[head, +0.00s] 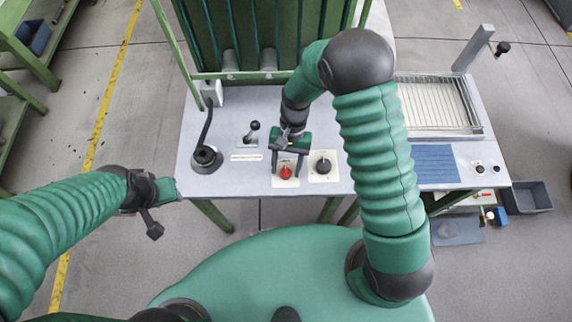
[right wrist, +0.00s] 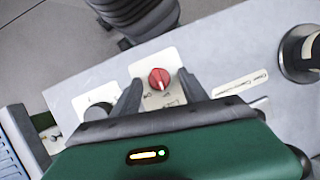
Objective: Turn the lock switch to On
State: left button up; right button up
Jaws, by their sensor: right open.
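A red rotary switch (head: 286,172) sits on a pale square plate near the front edge of the grey panel. In the right wrist view the red switch (right wrist: 159,78) has a pale pointer mark and lies between the fingertips, with small print on its plate. A black rotary knob (head: 323,165) is on another plate to its right. My right gripper (head: 287,166) is open above the red switch, one finger on either side; contact cannot be told. My left gripper (head: 163,190) hangs left of the panel, away from the switches; its jaw opening is unclear.
A black joystick (head: 253,130) and a round black fixture (head: 206,157) with a cable stand left of the switches. A green frame (head: 238,75) rises behind. A wire rack (head: 433,103) and a blue ribbed mat (head: 435,164) are at right.

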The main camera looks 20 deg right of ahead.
jog(key=shift+s, duration=0.1)
jog(key=shift+r, duration=0.25)
jog(key=v, duration=1.6)
jog(key=shift+w+p, duration=0.3)
jog(key=shift+w, duration=0.05)
jog(key=shift+d, duration=0.15)
jog(key=s+d+f+n+t+h, duration=0.2)
jog(key=s+d+n+t, duration=0.2)
jog(key=s, duration=0.6)
jog(key=shift+d+n+t, duration=0.2)
jog(key=shift+n+t, duration=0.4)
jog(key=shift+t, duration=0.5)
jog(key=shift+s+r, duration=0.1)
jog(key=shift+s, duration=0.1)
